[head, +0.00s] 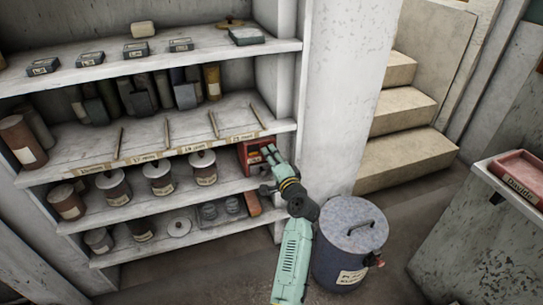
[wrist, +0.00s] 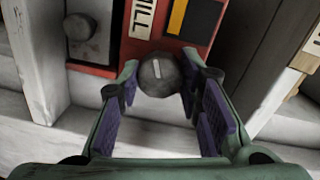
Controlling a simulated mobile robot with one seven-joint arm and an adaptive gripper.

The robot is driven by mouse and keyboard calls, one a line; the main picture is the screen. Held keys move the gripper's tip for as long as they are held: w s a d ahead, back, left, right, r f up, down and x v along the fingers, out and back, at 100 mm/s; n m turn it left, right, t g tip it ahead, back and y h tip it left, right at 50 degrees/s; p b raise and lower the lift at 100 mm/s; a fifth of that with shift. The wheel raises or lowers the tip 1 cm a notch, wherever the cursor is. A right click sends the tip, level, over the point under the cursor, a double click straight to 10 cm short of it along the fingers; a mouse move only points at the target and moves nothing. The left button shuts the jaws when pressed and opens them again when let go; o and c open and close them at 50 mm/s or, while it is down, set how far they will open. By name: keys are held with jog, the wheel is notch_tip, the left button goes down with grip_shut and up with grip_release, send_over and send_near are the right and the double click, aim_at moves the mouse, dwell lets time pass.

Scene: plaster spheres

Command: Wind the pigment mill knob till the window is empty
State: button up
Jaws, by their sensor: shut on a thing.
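The pigment mill is a red box (head: 245,158) at the right end of a middle shelf in the head view. It shows at the top of the wrist view (wrist: 112,70), with a white label reading "MILL". Its window (wrist: 193,20) has an orange-yellow strip at the left and dark beside it. The round grey knob (wrist: 158,76) bears a pale line, close to upright in the picture. My gripper (wrist: 160,82) is shut on the knob, one finger at each side. In the head view my gripper (head: 268,155) hides part of the mill's front.
A second dark knob (wrist: 80,27) sits on a grey panel left of the label. Lidded pots (head: 203,168) stand on the shelf left of the mill. A white post (head: 335,90) rises right of the shelves. A lidded metal bin (head: 350,240) stands beside my arm.

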jog(key=shift+r, duration=0.15)
dwell(0.3)
jog(key=o, duration=1.1)
jog(key=shift+o, duration=0.2)
jog(key=v, duration=1.2)
